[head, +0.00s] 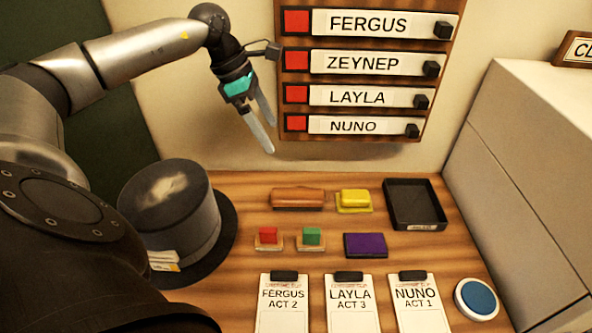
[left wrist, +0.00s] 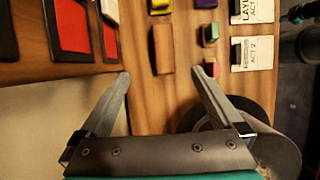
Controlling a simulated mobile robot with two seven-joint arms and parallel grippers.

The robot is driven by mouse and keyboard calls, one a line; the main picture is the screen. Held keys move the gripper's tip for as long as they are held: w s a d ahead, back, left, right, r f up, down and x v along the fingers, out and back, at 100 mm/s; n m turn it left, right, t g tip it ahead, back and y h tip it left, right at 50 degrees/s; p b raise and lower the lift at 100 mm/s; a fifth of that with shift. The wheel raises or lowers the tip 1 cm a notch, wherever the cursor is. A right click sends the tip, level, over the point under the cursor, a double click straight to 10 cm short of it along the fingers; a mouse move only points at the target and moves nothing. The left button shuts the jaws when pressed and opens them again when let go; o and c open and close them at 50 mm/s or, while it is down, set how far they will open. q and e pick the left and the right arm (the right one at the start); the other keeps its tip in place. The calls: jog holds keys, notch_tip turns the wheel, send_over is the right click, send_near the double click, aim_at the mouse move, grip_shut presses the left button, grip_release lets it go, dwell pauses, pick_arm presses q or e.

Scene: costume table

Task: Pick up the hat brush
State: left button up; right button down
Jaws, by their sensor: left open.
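The hat brush appears to be the brown, long wooden block (head: 297,197) lying on the table behind the small red and green blocks. It also shows in the left wrist view as a brown block (left wrist: 162,50) ahead of and between the fingertips, apart from them. My left gripper (head: 270,136) is open and empty, in the air above the back of the table, in front of the wall. Its spread fingers (left wrist: 161,76) show in the left wrist view. Bristles cannot be made out. My right gripper is not in view.
A grey top hat (head: 170,205) stands at the left. A yellow block (head: 354,197), a black tray (head: 413,203) and a purple pad (head: 366,245) lie right of the brush. Name cards (head: 284,305) line the front. A name board (head: 365,65) hangs on the wall behind.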

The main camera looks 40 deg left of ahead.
pick_arm(q)
notch_tip(320, 180, down, 4)
jog(key=b, duration=0.5)
send_near(297, 194)
jog(key=x, duration=0.5)
jog(key=shift+w+a, duration=0.25)
jog(key=shift+a, duration=0.1)
jog(key=x, duration=0.4)
jog(key=shift+s+d+f+b, duration=0.2)
jog(key=shift+d+b, duration=0.15)
jog(key=shift+d, duration=0.15)
jog(key=shift+w+f, duration=0.15)
jog(key=shift+f, duration=0.2)
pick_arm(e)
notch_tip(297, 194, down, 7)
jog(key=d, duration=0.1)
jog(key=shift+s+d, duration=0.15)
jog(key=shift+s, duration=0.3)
pick_arm(q)
jog(key=shift+c, duration=0.4)
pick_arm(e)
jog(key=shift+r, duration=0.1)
pick_arm(q)
jog(key=c, duration=1.5)
